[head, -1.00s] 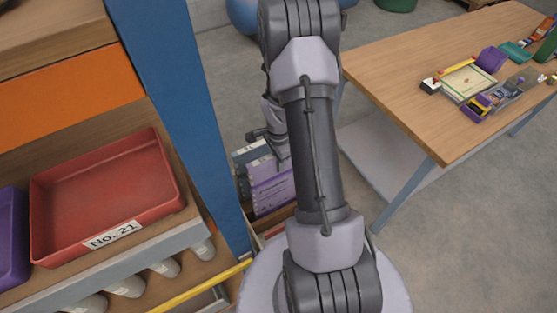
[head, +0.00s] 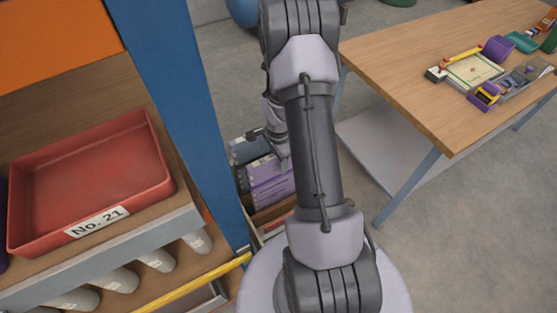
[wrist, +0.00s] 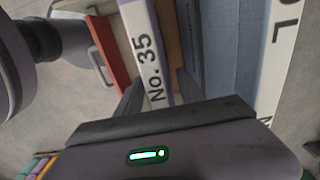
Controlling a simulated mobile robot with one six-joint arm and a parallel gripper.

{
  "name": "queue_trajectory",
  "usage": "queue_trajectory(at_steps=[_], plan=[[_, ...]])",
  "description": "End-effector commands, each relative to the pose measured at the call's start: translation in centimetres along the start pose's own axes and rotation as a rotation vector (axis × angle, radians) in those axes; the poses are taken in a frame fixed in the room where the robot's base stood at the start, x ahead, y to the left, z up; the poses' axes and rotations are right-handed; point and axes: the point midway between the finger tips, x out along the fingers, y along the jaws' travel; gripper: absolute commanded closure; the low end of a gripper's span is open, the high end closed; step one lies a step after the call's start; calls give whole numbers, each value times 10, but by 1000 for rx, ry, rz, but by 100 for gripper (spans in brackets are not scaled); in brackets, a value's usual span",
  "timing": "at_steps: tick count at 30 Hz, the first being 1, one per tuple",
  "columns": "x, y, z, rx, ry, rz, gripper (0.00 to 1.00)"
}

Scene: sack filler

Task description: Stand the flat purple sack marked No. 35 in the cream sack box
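The purple sack marked No. 35 (wrist: 150,60) runs up between my gripper's fingers in the wrist view, its white label facing me. My gripper (wrist: 160,90) has one finger along each side of the sack and appears shut on it. In the head view the purple sack (head: 270,182) is upright, below my gripper (head: 282,158), beside the blue column. A brown-sided, pale-edged box (head: 262,214) shows around its foot, partly hidden by my arm. I cannot tell whether the sack's bottom rests on its floor.
A blue-grey sack (wrist: 235,50) with a white label stands close to the right in the wrist view. A red part with a handle (wrist: 110,50) is on the left. The blue column (head: 180,90), the No. 21 red tray (head: 90,180) and a wooden table (head: 400,70) flank my arm.

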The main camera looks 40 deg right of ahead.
Motion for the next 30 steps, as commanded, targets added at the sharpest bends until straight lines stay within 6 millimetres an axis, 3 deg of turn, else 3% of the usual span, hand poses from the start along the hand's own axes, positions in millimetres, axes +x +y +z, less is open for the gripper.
queue_trajectory(at_steps=[8, 11, 21, 24, 30], plan=[[-5, 0, 0, 0, 0, 0, 55], [-24, -1, 0, 0, 1, -3, 55], [-130, -1, 0, -1, 2, -5, 55], [-153, -1, 0, 1, 1, -3, 55], [-174, 0, 0, -1, 0, 0, 55]])
